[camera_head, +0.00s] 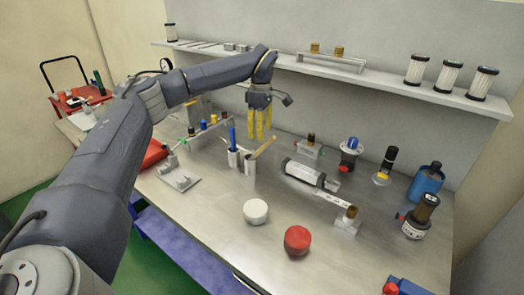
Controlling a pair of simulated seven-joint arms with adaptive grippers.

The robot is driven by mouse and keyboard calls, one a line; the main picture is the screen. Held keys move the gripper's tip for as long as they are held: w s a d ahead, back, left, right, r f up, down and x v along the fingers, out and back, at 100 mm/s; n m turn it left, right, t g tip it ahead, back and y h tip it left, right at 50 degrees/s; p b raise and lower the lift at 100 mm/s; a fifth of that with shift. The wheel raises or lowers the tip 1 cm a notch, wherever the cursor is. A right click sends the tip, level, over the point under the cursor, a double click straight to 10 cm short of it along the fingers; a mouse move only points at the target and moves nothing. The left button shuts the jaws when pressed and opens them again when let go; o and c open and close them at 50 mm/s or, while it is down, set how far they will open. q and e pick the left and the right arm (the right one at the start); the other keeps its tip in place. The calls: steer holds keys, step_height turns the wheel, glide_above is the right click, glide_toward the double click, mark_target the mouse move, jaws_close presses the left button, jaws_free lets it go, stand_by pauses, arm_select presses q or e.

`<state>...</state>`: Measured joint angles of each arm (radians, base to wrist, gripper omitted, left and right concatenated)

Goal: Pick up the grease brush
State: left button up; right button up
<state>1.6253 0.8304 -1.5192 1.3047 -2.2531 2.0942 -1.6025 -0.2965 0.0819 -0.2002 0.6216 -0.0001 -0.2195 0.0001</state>
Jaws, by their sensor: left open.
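What looks like the grease brush (264,147) stands tilted in a small metal cup (250,166) near the middle of the bench, its tan handle leaning up to the right. Its lower end is hidden in the cup. My left gripper (259,136), with yellow fingers pointing down, hangs close by the handle's upper part in the picture. Its fingers are apart, with nothing seen between them. I cannot tell whether a finger touches the handle. My right gripper does not show.
A blue-handled tool (232,137) stands in another cup just left. A shelf (390,85) runs along the back wall.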

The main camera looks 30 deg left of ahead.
mark_target(260, 150)
arm_select(q)
steer(key=shift+f, duration=5.5)
steer(key=shift+c, duration=0.5)
jaws_close()
